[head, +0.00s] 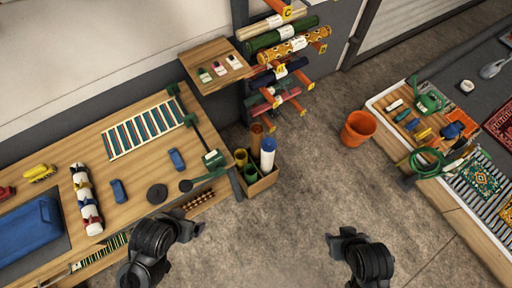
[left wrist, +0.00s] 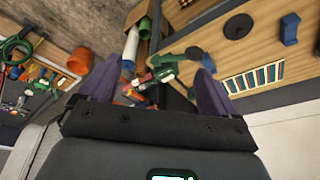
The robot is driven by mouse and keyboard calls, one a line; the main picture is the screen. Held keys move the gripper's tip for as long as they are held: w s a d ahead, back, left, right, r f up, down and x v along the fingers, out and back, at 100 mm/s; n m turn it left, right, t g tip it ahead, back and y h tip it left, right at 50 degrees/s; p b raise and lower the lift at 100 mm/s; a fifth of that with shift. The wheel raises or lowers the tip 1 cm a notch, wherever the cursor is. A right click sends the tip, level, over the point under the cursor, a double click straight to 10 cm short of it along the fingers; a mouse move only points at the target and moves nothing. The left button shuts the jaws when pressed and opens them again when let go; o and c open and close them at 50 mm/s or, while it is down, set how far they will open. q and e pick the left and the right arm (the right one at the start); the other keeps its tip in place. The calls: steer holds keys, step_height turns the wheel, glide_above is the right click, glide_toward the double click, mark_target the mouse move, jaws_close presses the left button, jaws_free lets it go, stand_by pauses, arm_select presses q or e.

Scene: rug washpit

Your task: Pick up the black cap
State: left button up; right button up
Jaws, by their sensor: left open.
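A flat, round black disc (head: 157,194) lies on the wooden workbench at the left, near its front edge. It is the thing that best fits the black cap, though it is small in view. It also shows in the left wrist view (left wrist: 238,26), at the upper right, beyond the fingers. My left gripper (head: 198,230) is in front of the bench, to the right of the disc and apart from it. In the left wrist view its two purple fingers (left wrist: 153,82) are spread with nothing held between them. My right gripper (head: 332,240) is over bare floor; its fingers are too small to read.
On the bench (head: 138,180) are blue blocks (head: 177,159), a striped frame (head: 143,128), a green tool (head: 212,160) and a rolled rug (head: 86,198). A box of rolls (head: 258,184) stands by its right end.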

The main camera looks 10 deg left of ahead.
arm_select(q)
steer(key=shift+d, duration=0.1)
steer(key=c, duration=0.6)
